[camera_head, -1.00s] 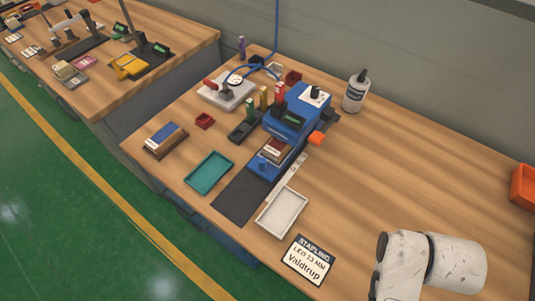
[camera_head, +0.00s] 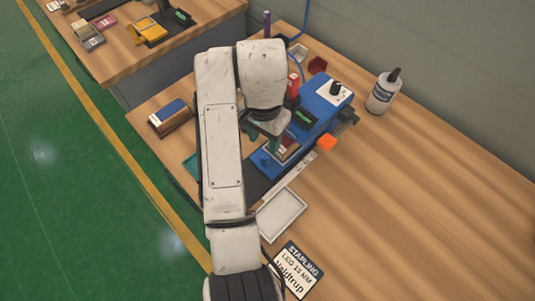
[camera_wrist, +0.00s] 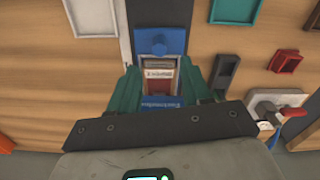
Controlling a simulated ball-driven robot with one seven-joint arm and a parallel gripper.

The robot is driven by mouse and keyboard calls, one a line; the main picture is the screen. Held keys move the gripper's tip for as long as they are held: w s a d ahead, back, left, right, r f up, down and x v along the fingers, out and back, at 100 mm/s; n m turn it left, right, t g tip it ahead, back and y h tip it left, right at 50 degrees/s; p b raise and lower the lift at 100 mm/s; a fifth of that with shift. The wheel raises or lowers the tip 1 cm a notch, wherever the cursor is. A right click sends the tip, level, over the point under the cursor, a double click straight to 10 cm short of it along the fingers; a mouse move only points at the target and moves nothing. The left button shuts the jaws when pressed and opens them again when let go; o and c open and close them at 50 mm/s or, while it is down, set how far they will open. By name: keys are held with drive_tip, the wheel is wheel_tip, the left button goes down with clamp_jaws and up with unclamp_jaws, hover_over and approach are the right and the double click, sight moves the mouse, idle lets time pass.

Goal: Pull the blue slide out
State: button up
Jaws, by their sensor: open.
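The blue slide (camera_head: 266,162) sticks out of the front of the blue stapling machine (camera_head: 325,98). My gripper (camera_wrist: 160,72) is open, with green fingers on either side of the recess, short of the knob. In the head view my gripper (camera_head: 275,146) hangs over the slide, partly hidden by my arm. No contact with the slide can be made out.
An empty white tray (camera_head: 281,216) and a label card (camera_head: 299,268) lie in front. A teal tray (camera_wrist: 235,10) and a small red box (camera_wrist: 286,59) are beside the slide. A white bottle (camera_head: 382,93) stands behind. The bench at right is clear.

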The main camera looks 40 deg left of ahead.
sight(265, 156)
wheel_tip(265, 156, down, 9)
drive_tip(key=shift+p, duration=0.3)
clamp_jaws()
idle(0.5)
